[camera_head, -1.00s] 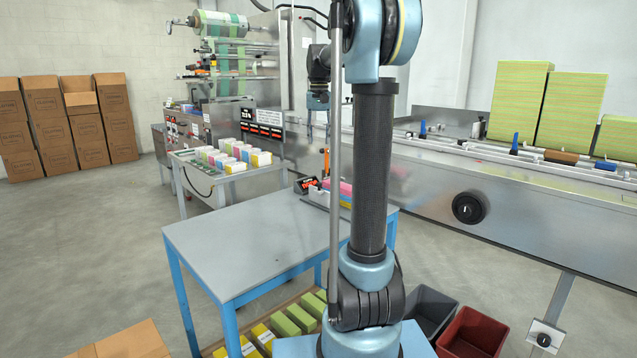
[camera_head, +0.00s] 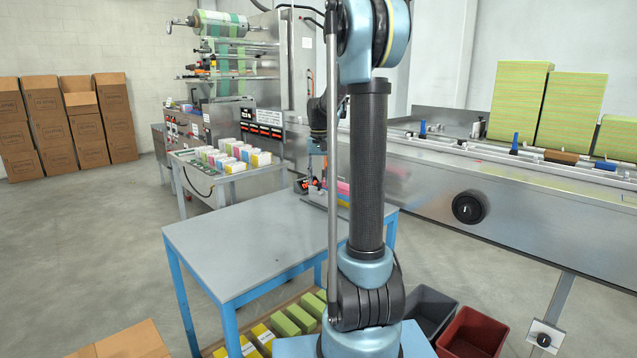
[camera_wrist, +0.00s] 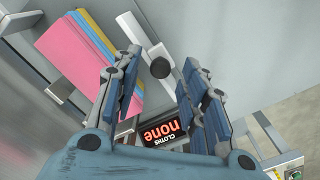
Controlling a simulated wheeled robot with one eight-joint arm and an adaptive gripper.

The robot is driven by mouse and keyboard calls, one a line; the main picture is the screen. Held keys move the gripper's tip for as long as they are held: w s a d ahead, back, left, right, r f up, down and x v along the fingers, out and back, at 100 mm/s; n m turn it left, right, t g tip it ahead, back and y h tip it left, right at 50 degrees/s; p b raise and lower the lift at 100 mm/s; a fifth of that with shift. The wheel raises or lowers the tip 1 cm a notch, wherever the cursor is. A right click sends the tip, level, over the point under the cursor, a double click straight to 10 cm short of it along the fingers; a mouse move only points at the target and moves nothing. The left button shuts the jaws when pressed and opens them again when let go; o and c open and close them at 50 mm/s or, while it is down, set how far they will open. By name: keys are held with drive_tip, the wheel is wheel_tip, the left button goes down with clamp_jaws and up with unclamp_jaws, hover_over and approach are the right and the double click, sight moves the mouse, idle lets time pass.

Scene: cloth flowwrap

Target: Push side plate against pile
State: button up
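The pile of cloths (camera_wrist: 85,62), with pink, yellow and blue layers, is at the left in the wrist view. A pale upright plate (camera_wrist: 133,38), seemingly the side plate, stands just right of the pile. A round black knob (camera_wrist: 160,68) lies right of it; I cannot tell how they join. My gripper (camera_wrist: 161,61) is open, its blue-padded fingers either side of the knob in the picture, with no contact visible. In the head view my gripper (camera_head: 317,165) is over the far end of the table, partly hidden by my arm, beside the pink pile (camera_head: 343,188).
A display reading "CLOTHS none" (camera_wrist: 162,131) is below the knob in the wrist view. The grey table (camera_head: 250,245) has a clear near part. A tray of packs (camera_head: 225,180) stands behind it. The long steel machine (camera_head: 540,205) runs along the right.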

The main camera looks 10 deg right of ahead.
drive_tip(key=shift+f, duration=0.6)
clamp_jaws()
